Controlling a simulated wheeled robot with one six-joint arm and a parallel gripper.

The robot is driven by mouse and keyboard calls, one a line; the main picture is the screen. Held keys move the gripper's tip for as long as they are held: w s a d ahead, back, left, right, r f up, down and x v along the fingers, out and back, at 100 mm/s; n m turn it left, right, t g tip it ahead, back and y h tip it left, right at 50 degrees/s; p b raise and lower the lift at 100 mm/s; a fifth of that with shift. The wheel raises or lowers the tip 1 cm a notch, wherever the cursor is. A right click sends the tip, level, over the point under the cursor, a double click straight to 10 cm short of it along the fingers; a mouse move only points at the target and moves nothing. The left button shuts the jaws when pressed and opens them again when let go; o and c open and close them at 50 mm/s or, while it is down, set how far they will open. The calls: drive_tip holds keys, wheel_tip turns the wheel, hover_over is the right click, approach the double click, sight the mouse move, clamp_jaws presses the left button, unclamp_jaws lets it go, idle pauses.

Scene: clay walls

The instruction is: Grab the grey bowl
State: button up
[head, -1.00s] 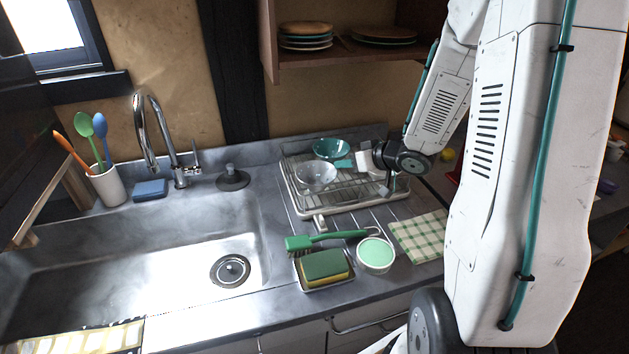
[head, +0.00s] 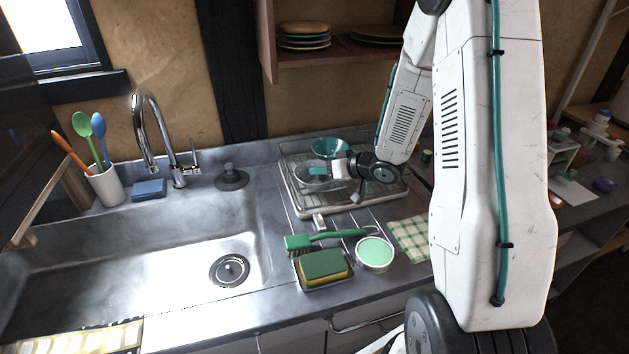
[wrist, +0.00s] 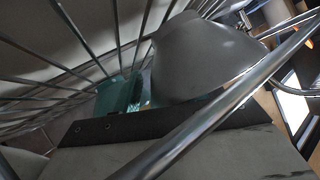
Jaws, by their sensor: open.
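The grey bowl (head: 306,175) stands in the wire dish rack, in front of the teal bowl (head: 328,147). My gripper (head: 329,174) reaches in from the right over the rack, with its jaws open beside the grey bowl's right side and partly hiding it. In the wrist view the grey bowl (wrist: 208,58) is close, ahead of the gripper, tilted in the picture. A teal surface (wrist: 118,96) shows left of it; I cannot tell whether it is a finger pad or the other bowl. The frames do not clearly show contact with the bowl.
The dish rack (head: 345,208) has wires around the bowl, and a metal bar (wrist: 225,105) crosses the wrist view close up. In front lie a green brush (head: 325,237), a sponge (head: 324,265) and a round tub (head: 374,253). A shelf (head: 340,55) hangs above.

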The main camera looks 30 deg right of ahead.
clamp_jaws()
